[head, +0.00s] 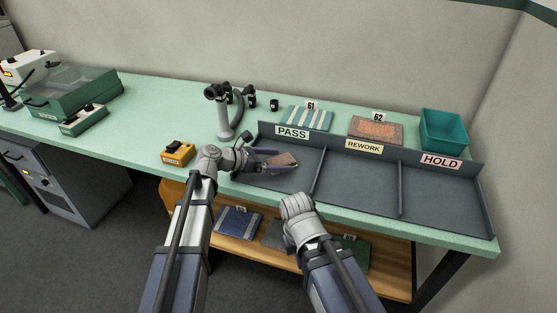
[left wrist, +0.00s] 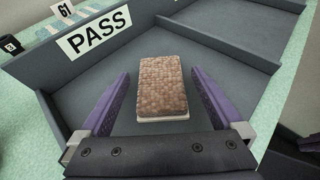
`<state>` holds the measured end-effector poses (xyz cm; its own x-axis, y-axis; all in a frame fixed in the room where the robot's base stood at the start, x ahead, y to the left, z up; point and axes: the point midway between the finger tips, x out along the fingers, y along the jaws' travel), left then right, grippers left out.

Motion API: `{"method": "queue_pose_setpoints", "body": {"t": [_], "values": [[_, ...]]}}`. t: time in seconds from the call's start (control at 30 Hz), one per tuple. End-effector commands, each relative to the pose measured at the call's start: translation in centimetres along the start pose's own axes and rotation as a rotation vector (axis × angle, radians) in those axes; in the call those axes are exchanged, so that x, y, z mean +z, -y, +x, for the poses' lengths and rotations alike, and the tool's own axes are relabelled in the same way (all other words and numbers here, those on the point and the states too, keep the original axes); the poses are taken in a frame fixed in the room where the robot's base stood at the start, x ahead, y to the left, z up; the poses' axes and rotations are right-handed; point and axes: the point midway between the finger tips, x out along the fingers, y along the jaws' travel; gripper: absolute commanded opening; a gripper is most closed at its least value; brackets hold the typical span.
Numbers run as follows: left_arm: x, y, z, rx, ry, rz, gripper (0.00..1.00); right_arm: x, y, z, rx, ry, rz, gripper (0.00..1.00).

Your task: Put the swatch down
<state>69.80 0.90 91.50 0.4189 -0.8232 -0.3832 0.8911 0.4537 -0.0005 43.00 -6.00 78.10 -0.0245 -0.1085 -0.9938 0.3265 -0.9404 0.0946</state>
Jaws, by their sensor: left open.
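The swatch (left wrist: 160,85) is a small brown, woven-looking rectangle with a pale edge. It lies flat on the grey floor of the PASS compartment (left wrist: 212,38). In the head view the swatch (head: 284,159) shows beyond my left gripper (head: 280,158). My left gripper (left wrist: 163,98) is open, with one purple finger on each side of the swatch and a visible gap on both sides. My right arm ends low in the head view, in front of the tray; its fingers are hidden, so I cannot tell their state.
The grey tray has PASS (head: 291,132), REWORK (head: 364,147) and HOLD (head: 440,161) signs, with low dividers between compartments. REWORK and HOLD are empty. A microscope (head: 224,112) and a yellow box (head: 177,153) stand left. A teal bin (head: 443,130) stands behind HOLD.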

Motion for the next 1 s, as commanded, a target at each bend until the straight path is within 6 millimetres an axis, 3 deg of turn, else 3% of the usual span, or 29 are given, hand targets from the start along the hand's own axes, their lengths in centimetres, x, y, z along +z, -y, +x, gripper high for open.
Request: {"method": "queue_pose_setpoints", "body": {"t": [0.3, 0.5, 0.7, 1.0], "values": [[0.3, 0.1, -6.9, 0.004, 0.000, -0.002, 1.00, 0.2, -0.3, -2.9, 0.000, 0.000, 0.000, 0.00], [0.2, 0.1, -9.9, 0.003, 0.000, -0.001, 1.00, 0.2, -0.4, -4.0, 0.000, 0.000, 0.001, 0.00], [0.1, 0.0, -11.2, 0.001, 0.000, 0.000, 1.00, 0.2, -0.4, -4.3, 0.000, 0.000, 0.001, 0.00], [0.0, 0.0, -11.4, 0.000, 0.000, 0.000, 1.00, 0.2, -0.4, -4.3, 0.000, 0.000, 0.001, 0.00]]}}
